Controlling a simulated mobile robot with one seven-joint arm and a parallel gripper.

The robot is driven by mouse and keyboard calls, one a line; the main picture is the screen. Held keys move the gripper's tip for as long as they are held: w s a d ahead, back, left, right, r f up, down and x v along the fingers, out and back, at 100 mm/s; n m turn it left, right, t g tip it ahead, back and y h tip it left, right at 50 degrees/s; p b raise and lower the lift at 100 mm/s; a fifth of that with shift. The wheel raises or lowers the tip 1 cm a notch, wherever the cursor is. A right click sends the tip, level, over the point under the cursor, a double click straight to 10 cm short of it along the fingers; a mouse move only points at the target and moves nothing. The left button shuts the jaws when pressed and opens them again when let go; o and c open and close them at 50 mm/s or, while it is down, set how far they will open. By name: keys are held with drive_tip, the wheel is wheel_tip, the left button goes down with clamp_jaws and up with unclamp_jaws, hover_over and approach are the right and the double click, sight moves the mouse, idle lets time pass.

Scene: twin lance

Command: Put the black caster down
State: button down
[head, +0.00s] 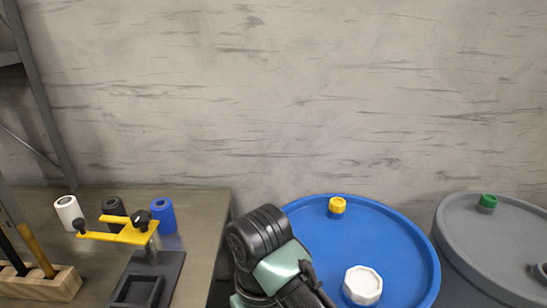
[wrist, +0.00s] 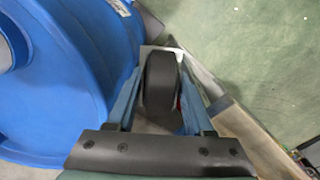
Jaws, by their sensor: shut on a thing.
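The black caster (wrist: 161,82) is in the wrist view, its dark wheel between the two fingers. A pale mounting plate edge shows behind the wheel. My gripper (wrist: 160,100) is shut on the caster, one blue-grey finger on each side. It holds the caster beside the blue drum, with green floor in view beyond. In the head view my arm shows at the bottom middle, between the workbench and the blue drum; the gripper and caster are hidden there.
A blue drum (head: 315,240) with yellow and white caps stands right of my arm, a grey drum (head: 470,240) farther right. The workbench (head: 205,210) at left bears white, black and blue rolls, a yellow-armed fixture (head: 120,233) and a wooden block (head: 40,285) holding handles.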

drive_tip(key=f+m, duration=0.1)
drive_tip(key=s+d+f+m, duration=0.1)
drive_tip(key=f, duration=0.1)
drive_tip(key=f+m+b, duration=0.1)
drive_tip(key=f, duration=0.1)
drive_tip(key=shift+s+d+f, duration=0.1)
drive_tip(key=shift+s+d, duration=0.05)
drive_tip(key=shift+s, duration=0.1)
drive_tip(key=shift+s+d+r+m+p, duration=0.2)
drive_tip(key=shift+d+r+m+p, duration=0.15)
drive_tip(key=shift+p, duration=0.4)
drive_tip(key=p, duration=0.3)
drive_tip(key=shift+s+r+m, duration=0.35)
drive_tip(key=shift+r, duration=0.05)
drive_tip(key=s+m+p, duration=0.1)
drive_tip(key=p, duration=0.2)
drive_tip(key=s+r+p, duration=0.1)
drive_tip(key=s+p, duration=0.1)
drive_tip(key=p, duration=0.2)
drive_tip(key=s+r+m+p, duration=0.1)
drive_tip(key=p, duration=0.3)
drive_tip(key=shift+s+a+m, duration=0.15)
drive_tip(key=shift+s+m, duration=0.15)
drive_tip(key=shift+s, duration=0.05)
drive_tip(key=shift+a, duration=0.1)
